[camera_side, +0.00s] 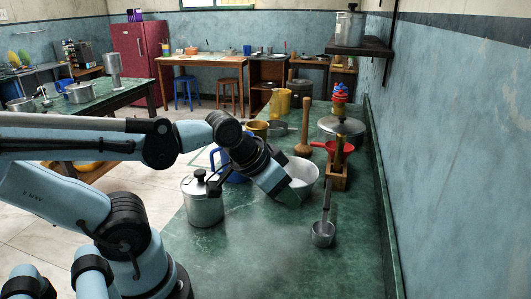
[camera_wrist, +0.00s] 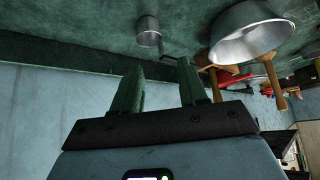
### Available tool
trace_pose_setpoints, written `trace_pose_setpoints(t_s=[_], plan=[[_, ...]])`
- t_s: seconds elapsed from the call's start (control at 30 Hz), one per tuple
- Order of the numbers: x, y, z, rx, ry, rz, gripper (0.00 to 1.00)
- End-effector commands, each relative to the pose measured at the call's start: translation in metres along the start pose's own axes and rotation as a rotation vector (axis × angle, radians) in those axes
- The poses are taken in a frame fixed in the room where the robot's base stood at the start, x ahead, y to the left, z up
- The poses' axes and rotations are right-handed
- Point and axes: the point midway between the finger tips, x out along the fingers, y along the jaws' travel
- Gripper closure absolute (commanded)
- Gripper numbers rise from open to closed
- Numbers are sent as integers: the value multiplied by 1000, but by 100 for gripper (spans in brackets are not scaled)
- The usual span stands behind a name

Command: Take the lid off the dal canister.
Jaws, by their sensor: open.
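The dal canister (camera_side: 204,208) is a steel cylinder standing upright on the green counter at the lower middle of the side view. Its lid (camera_side: 198,184), with a dark knob on top, sits on it. My gripper (camera_side: 294,198) is to the right of the canister, apart from it, in front of a steel bowl. In the wrist view my gripper (camera_wrist: 160,72) is open, with two dark green fingers and nothing between them. The canister does not show in the wrist view. The fingers are hard to make out against the counter in the side view.
A small steel cup (camera_side: 323,234) with an upright handle stands right of my gripper. The steel bowl (camera_side: 306,174) is behind it, and a wooden block (camera_side: 338,182) is further right. A blue-handled item (camera_side: 236,174) stands behind the canister. The front counter is clear.

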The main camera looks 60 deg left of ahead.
Motion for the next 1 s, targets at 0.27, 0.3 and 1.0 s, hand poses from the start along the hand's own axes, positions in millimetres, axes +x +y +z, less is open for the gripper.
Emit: trace_pose_setpoints(t_s=[0.27, 0.3, 1.0], plan=[[0, 0, 0, 0, 0, 0, 38], [0, 0, 0, 0, 0, 0, 38], [-93, -167, 4, -949, -387, -328, 38]])
